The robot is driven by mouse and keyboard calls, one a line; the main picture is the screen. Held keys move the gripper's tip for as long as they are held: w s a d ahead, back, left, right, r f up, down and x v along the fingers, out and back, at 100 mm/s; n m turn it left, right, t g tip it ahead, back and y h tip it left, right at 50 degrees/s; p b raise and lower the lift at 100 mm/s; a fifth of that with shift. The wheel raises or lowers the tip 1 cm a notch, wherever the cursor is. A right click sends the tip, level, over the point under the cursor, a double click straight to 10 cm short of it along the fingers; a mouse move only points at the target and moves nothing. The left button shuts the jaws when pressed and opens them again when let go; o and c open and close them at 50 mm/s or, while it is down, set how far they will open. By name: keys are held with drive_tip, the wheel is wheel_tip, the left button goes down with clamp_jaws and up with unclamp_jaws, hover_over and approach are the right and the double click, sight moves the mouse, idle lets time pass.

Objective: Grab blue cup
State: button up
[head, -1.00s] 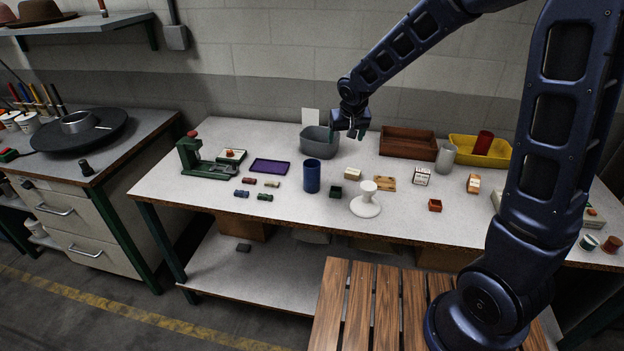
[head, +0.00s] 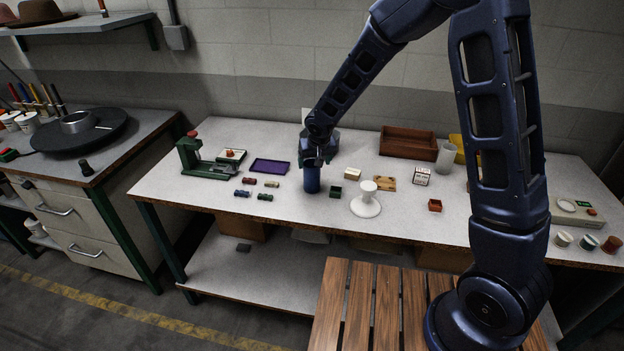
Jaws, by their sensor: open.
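The blue cup (head: 312,182) stands upright on the grey worktable (head: 300,217), left of the white round-based stand (head: 366,200). My gripper (head: 315,163) points down right at the top of the cup, and its fingers hide the cup's rim. The gripper is open. I cannot tell whether the fingers are around the cup's wall or just above it.
Small coloured spools (head: 249,181) and a purple tray (head: 270,166) lie to the left of the cup. A small green box (head: 336,191) stands close on its right. A brown wooden box (head: 408,143) and a translucent cup (head: 446,158) stand behind to the right.

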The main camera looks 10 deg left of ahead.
drive_tip(key=x, duration=0.4)
drive_tip(key=shift+s+a+f, duration=0.1)
drive_tip(key=shift+s+a, duration=0.1)
drive_tip(key=shift+a, duration=0.1)
drive_tip(key=shift+w+a+f, duration=0.1)
drive_tip(key=shift+w+f, duration=0.15)
drive_tip(key=shift+f, duration=0.25)
drive_tip(key=c, duration=1.1)
drive_tip(key=shift+r, duration=0.15)
